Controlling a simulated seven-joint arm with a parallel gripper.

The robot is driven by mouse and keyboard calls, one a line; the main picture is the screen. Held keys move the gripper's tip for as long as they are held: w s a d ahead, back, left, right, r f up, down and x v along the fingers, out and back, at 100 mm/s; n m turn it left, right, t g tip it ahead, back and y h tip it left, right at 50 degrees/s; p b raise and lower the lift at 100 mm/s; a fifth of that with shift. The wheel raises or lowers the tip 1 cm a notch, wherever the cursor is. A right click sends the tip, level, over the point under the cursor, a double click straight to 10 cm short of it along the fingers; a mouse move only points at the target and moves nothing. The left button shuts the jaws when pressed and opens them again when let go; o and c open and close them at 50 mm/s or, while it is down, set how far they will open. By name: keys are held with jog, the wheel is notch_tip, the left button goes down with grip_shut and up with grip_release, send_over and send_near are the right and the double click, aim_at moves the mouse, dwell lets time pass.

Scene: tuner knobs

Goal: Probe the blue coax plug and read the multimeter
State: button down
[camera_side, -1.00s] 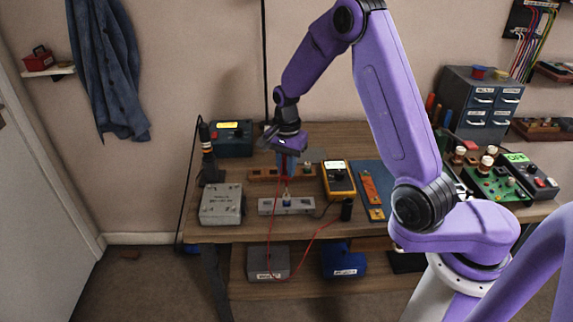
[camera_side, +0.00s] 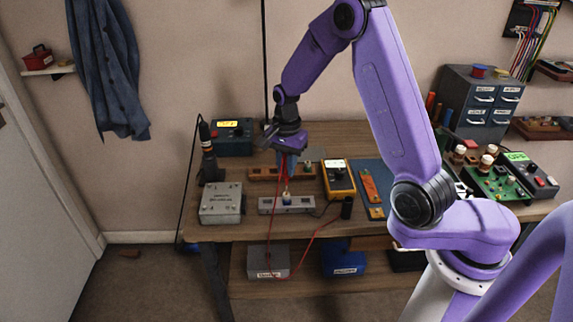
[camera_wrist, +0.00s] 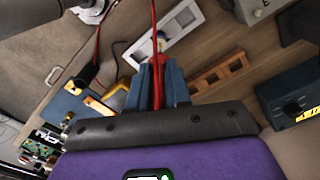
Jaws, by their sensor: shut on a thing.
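My gripper (camera_side: 288,172) points down over the bench and is shut on a red probe (camera_wrist: 157,70), which shows between its blue fingers in the wrist view. The probe's lower end is over the pale socket strip (camera_side: 268,206). The blue coax plug (camera_side: 287,202) is in the middle of that strip, just under the probe; I cannot tell whether the tip touches it. The strip also shows in the wrist view (camera_wrist: 182,22). The yellow multimeter (camera_side: 338,179) lies to the right of my gripper; its reading is too small to make out.
A wooden block with holes (camera_side: 262,174) lies behind the strip. A grey box (camera_side: 221,204) is to the left, with a soldering iron stand (camera_side: 209,160) behind it. Red leads hang past the front edge.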

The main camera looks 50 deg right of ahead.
jog(key=shift+f, duration=0.35)
dwell(1.0)
jog(key=shift+r, duration=2.55)
